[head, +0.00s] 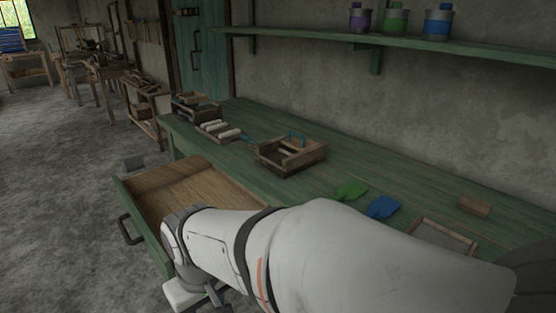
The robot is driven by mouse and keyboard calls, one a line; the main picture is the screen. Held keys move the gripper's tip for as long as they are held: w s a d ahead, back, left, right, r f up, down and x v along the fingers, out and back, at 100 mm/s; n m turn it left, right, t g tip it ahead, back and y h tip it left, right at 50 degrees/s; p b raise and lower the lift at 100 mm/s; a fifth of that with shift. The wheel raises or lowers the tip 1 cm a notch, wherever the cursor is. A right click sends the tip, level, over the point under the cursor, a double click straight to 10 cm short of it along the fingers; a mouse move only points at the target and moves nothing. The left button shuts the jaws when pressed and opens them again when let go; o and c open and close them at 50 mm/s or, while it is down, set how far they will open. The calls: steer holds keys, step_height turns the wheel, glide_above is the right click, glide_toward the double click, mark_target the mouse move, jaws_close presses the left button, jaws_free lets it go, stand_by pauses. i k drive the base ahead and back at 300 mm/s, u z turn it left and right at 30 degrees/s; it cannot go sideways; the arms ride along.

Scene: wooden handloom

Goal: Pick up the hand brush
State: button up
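I cannot pick out the hand brush with certainty. A small brown block-like object (474,205) lies at the right of the green workbench (235,122); it is too small to tell whether it is a brush. My arm crosses the lower right, in front of the bench. My gripper (212,297) is at the bottom edge, below the front of the open drawer, partly cut off and partly hidden by my wrist. I see nothing clearly held in it, and its opening does not show.
The open drawer (175,182) looks bare where visible; my arm hides part. On the bench are a wooden tool box (290,155), a tray with pale rolls (218,130), green (350,190) and blue (383,207) pieces and a framed panel (443,236). A shelf (400,42) holds cans.

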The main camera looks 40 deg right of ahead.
mark_target(480, 207)
steer(key=z, duration=2.75)
steer(key=k, duration=1)
steer(key=u, duration=0.2)
steer(key=i, duration=0.8)
steer(key=u, duration=0.1)
